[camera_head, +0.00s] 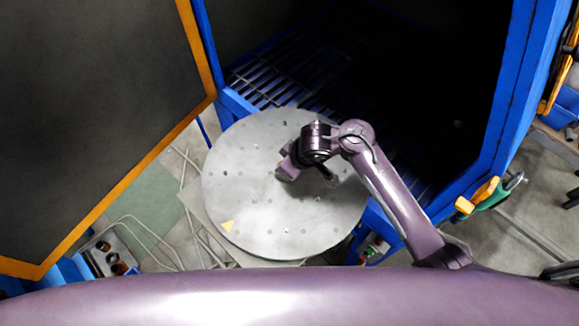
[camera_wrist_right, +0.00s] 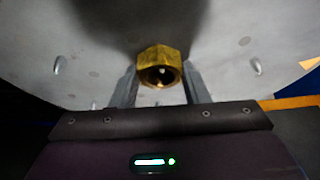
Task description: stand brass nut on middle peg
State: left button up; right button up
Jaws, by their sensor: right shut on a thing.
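The brass nut (camera_wrist_right: 160,53) is a gold-coloured hex piece with its round hole facing my right wrist camera. My right gripper (camera_wrist_right: 161,78) is shut on it, one grey finger on each side. A small pale spot shows inside the hole; I cannot tell whether it is a peg. The nut is over or against the round grey disc (camera_head: 255,205), and contact is unclear. In the head view my right gripper (camera_head: 286,172) is near the disc's middle and hides that part, so the middle peg cannot be made out. My left gripper is not in view.
Small pegs stand around the disc, such as one peg (camera_wrist_right: 244,41) in the wrist view. A yellow triangle (camera_head: 228,226) marks the disc's near-left edge. A blue cabinet frame (camera_head: 506,100) with a dark grated inside is behind, and an open orange-edged door (camera_head: 90,110) is at left.

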jog(key=shift+s+r, duration=0.1)
jog(key=o, duration=1.1)
jog(key=shift+r, duration=0.1)
jog(key=p+v, duration=0.7)
jog(key=v, duration=0.4)
jog(key=shift+s+d+r, duration=0.1)
jog(key=shift+s+r, duration=0.1)
jog(key=shift+r, duration=0.15)
